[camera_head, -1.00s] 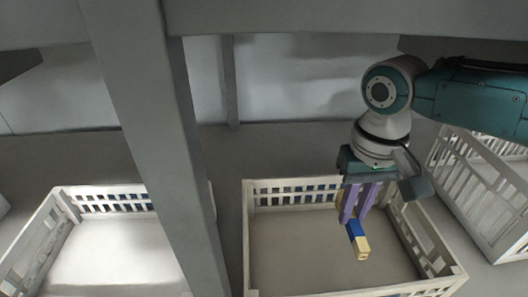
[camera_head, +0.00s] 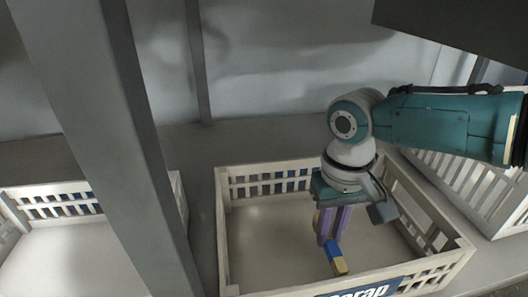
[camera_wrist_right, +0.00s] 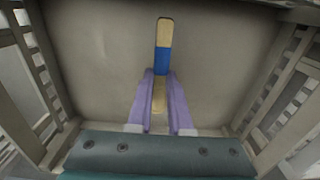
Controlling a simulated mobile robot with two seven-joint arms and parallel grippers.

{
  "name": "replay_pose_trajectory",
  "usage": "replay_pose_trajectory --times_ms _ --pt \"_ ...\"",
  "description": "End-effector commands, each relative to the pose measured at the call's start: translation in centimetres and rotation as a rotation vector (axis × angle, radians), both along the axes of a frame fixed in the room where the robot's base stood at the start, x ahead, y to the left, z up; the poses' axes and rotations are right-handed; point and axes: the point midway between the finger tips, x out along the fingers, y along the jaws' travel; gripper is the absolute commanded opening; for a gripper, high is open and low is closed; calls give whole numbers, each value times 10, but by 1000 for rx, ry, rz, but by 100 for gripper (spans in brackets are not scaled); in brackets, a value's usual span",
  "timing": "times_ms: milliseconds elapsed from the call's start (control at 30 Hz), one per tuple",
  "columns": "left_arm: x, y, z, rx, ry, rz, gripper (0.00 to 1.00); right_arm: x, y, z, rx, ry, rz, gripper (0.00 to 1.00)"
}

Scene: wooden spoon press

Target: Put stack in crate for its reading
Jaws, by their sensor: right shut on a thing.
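The stack (camera_head: 336,258) is a short bar with a blue part and a tan wooden end. My right gripper (camera_head: 328,241) is shut on it with purple fingers. In the right wrist view the stack (camera_wrist_right: 164,52) runs out past the fingertips (camera_wrist_right: 159,73), with tan, blue and tan parts. The stack is inside the outline of the white slatted crate (camera_head: 268,169), over its bare floor. I cannot tell if it touches the floor. The crate's front bears a blue label ending in "crap". My left gripper is out of view.
A second white crate (camera_head: 62,192) stands at the left, behind a grey upright post (camera_head: 105,130). A third white slatted crate (camera_head: 462,180) stands at the right, partly behind my right arm. The middle crate's floor is otherwise empty.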

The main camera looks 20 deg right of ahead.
Motion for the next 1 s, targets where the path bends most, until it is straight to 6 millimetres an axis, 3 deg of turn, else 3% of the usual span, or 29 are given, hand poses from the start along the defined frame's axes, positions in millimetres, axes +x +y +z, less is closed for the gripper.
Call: replay_pose_trajectory --times_ms 567,600,800,867,1000 --pt "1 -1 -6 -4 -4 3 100 0 0 -11 0 0 1 0" --pt "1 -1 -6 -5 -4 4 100 0 0 -11 0 0 1 20" --pt "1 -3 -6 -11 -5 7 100 0 0 -11 0 0 0 43" --pt "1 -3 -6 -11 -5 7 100 0 0 -11 0 0 0 48" --pt "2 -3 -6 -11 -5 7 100 0 0 -11 0 0 0 48"
